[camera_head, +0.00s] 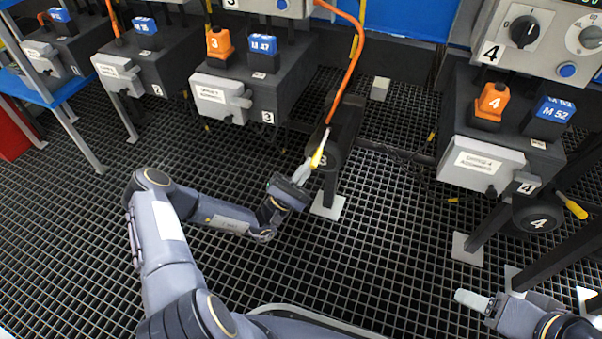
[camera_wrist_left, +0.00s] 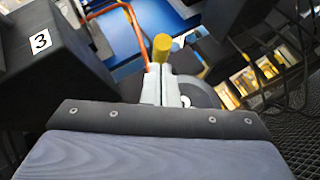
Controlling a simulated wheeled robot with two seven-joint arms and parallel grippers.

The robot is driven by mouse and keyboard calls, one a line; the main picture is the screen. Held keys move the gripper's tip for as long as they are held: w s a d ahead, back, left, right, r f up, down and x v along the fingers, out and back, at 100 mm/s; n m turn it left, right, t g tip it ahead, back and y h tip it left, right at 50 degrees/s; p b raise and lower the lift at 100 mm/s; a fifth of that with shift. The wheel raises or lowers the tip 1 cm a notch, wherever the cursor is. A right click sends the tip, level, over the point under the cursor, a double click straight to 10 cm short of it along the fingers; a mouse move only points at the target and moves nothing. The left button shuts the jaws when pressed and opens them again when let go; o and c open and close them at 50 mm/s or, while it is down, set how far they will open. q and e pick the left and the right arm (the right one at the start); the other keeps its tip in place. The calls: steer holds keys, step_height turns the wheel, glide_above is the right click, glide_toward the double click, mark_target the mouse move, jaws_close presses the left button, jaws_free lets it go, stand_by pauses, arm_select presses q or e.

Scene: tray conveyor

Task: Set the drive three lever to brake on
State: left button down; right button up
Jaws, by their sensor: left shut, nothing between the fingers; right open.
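The drive three lever has a yellow grip (camera_head: 318,157) and stands in front of the dark drum marked 3 (camera_head: 332,160), below the drive three box. My left gripper (camera_head: 304,172) is shut and empty, with its fingertips close beside the yellow grip. In the left wrist view the yellow grip (camera_wrist_left: 161,46) shows just beyond the closed fingertips (camera_wrist_left: 162,80); I cannot tell whether they touch. Any brake marking is too small to read. My right gripper (camera_head: 472,300) is open at the lower right, away from drive three.
Drive three's box (camera_head: 212,97) carries an orange plug and a blue M 47 block. Drive four stands to the right with its own yellow-gripped lever (camera_head: 576,208). An orange cable (camera_head: 350,70) hangs down near the drive three drum. The grating floor in front is clear.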

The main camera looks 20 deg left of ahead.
arm_select(q)
steer(key=shift+r, duration=0.1)
step_height(320, 180, up, 8)
steer(key=s+n+g+y+p, duration=0.1)
steer(key=n+g+y+p, duration=0.35)
steer(key=p, duration=1.65)
steer(key=s+a+f+t+y+b, duration=0.1)
steer(key=s+a+f+b, duration=0.1)
steer(key=s+a+f, duration=0.4)
steer(key=s+n, duration=0.1)
steer(key=s, duration=0.3)
steer(key=shift+s+a+f+t, duration=0.2)
steer(key=shift+s+a+t, duration=0.05)
steer(key=shift+t, duration=0.1)
steer(key=shift+y, duration=0.25)
